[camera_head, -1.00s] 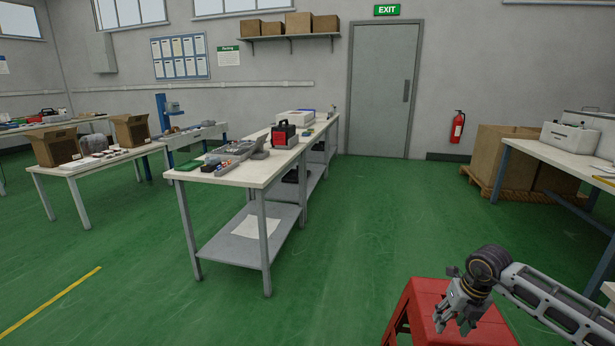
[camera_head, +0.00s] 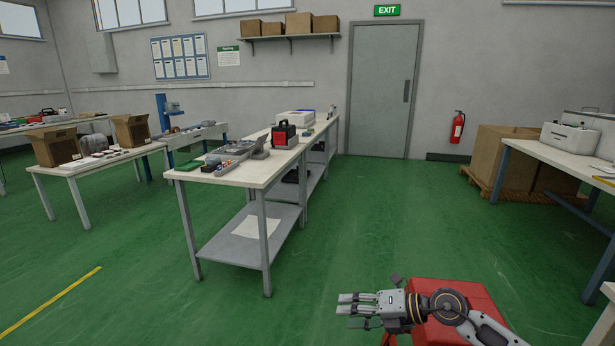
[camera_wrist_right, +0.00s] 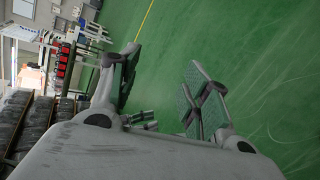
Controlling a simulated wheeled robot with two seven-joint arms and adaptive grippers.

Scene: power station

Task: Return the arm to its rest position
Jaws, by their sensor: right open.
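My right gripper (camera_head: 352,310) is at the bottom of the head view, pointing left above the green floor. Part of my right arm lies over a red stool-like object (camera_head: 470,292). In the right wrist view the two fingers of this gripper (camera_wrist_right: 160,85) stand apart with only green floor between them, so it is open and empty. My left arm and left gripper are not in view.
A white workbench (camera_head: 225,176) with a red-and-black device (camera_head: 284,134) stands left of centre. Another table (camera_head: 560,157) is at the right, near a large cardboard box (camera_head: 507,155) on a pallet. The green floor between the benches is clear.

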